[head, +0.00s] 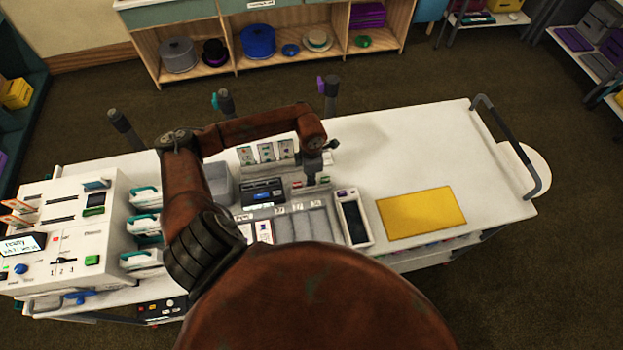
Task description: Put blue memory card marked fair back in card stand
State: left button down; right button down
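My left gripper (312,182) points down over the middle of the white cart, just right of a pale rack (265,153) with three upright picture cards. Its fingers are small and dark here, and I cannot tell whether they are open or shut or hold anything. Small red-marked pieces show on either side of the fingertips. I cannot make out a blue memory card marked fair, and no marking is readable. I cannot tell which holder is the card stand. A dark device (263,193) with a bluish display sits left of the gripper. My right gripper is not in view.
A grey compartment tray (290,226) lies in front of the gripper, with a white-framed dark handheld device (354,220) beside it. A yellow mat (421,212) lies to the right. A white control console (65,235) fills the left end.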

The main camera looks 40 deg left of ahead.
pick_arm(q)
jog(key=c, duration=2.1)
grip_release()
notch_tip(320, 180, up, 12)
